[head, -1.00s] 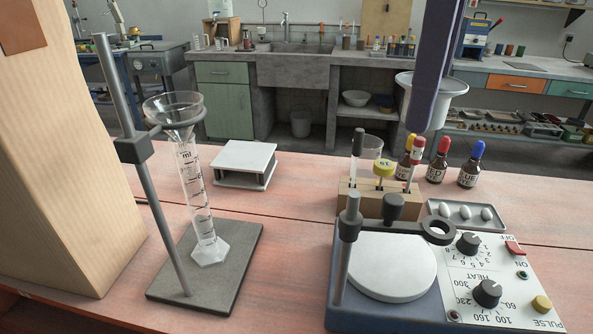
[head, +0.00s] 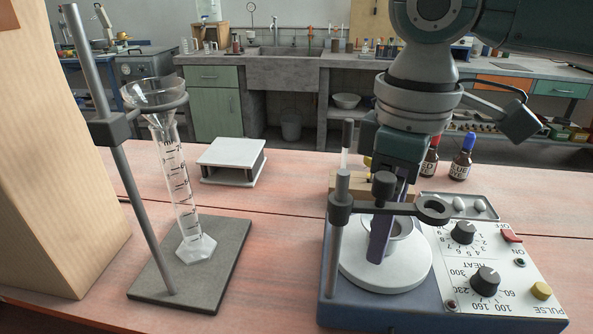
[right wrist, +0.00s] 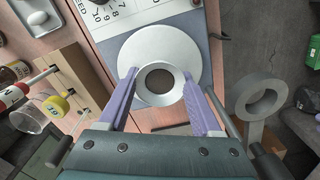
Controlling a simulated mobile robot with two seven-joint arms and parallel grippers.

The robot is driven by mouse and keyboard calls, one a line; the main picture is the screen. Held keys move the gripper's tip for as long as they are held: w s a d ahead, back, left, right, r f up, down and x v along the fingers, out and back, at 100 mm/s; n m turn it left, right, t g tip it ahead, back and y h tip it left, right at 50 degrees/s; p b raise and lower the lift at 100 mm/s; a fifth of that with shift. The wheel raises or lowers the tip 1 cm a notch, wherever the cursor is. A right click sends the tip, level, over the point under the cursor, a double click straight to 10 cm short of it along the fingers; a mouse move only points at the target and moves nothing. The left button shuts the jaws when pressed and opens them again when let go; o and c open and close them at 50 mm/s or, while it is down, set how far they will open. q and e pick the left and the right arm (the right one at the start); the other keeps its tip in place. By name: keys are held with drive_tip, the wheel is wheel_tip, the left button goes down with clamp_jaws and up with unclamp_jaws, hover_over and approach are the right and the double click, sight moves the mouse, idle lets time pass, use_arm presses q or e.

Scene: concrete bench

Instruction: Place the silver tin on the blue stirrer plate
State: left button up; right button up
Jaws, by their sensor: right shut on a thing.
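The blue stirrer plate (head: 335,296) stands at the front right of the bench, with a round white top (head: 350,270) and a knob panel. The silver tin (head: 406,240) is over that white top, partly hidden behind a finger and the stand's clamp. My right gripper (head: 386,238) points down and is shut on the tin. The right wrist view shows the tin (right wrist: 160,83) from above, open and dark inside, between both purple fingers (right wrist: 159,77). It lies within the white disc's outline near its lower edge. I cannot tell whether its base touches the disc. My left gripper is out of view.
A rod with a ring clamp (head: 432,209) rises from the stirrer close to my right gripper. Behind are a wooden rack, a pill tray (head: 460,205) and bottles (head: 462,160). A funnel stand (head: 190,285) and white platform (head: 232,160) are left.

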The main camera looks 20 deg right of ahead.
drive_tip(key=shift+f, duration=0.1)
drive_tip(key=o, duration=1.3)
drive_tip(key=shift+o, duration=0.2)
wheel_tip(320, 180, up, 12)
drive_tip(key=p, duration=0.1)
drive_tip(key=shift+p, duration=0.3)
